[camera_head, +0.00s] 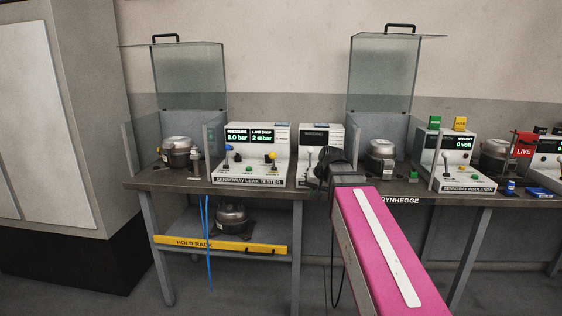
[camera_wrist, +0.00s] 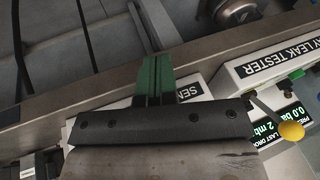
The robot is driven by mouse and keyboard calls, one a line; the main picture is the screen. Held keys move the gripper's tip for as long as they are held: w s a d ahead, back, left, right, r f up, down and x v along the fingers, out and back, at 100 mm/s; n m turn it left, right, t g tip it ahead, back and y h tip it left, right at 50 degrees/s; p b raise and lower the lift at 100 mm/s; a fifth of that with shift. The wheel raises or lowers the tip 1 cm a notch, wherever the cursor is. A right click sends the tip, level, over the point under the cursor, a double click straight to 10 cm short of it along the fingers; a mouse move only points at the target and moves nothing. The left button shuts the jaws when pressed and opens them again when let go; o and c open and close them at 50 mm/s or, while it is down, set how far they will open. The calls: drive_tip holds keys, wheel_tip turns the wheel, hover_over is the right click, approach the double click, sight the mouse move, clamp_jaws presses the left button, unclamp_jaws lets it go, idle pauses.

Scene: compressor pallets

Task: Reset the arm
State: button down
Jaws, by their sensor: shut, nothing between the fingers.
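My pink arm reaches from the lower right of the head view to the front edge of the bench. Its dark wrist end is in front of the gap between the leak tester (camera_head: 248,172) and the insulation station; the fingertips cannot be made out there. In the wrist view my gripper (camera_wrist: 155,72) shows two green fingers shut together, with nothing between them. They point over the bench's front edge. The leak tester's labelled front (camera_wrist: 265,62) is just right of them, and its yellow-knobbed lever (camera_wrist: 291,131) is at the lower right.
Two open glass-lidded test stations hold a left compressor (camera_head: 179,152) and a middle compressor (camera_head: 381,153). A third compressor (camera_head: 231,218) sits on the hold rack (camera_head: 215,246) below. The insulation tester (camera_head: 456,171) stands right. A blue hose (camera_head: 208,245) hangs in front of the rack.

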drive_tip(key=s+d+f+g+h, duration=0.1)
drive_tip(key=s+d+f, duration=0.1)
drive_tip(key=s+f, duration=0.3)
drive_tip(key=s+d+f+g+h, duration=0.1)
drive_tip(key=s+f, duration=0.3)
drive_tip(key=f, duration=0.9)
drive_tip(key=s+d+f+g+h, duration=0.1)
drive_tip(key=s+d+f, duration=0.3)
drive_tip(key=f, duration=0.5)
drive_tip(key=shift+s+g, duration=0.3)
drive_tip(key=shift+s, duration=0.55)
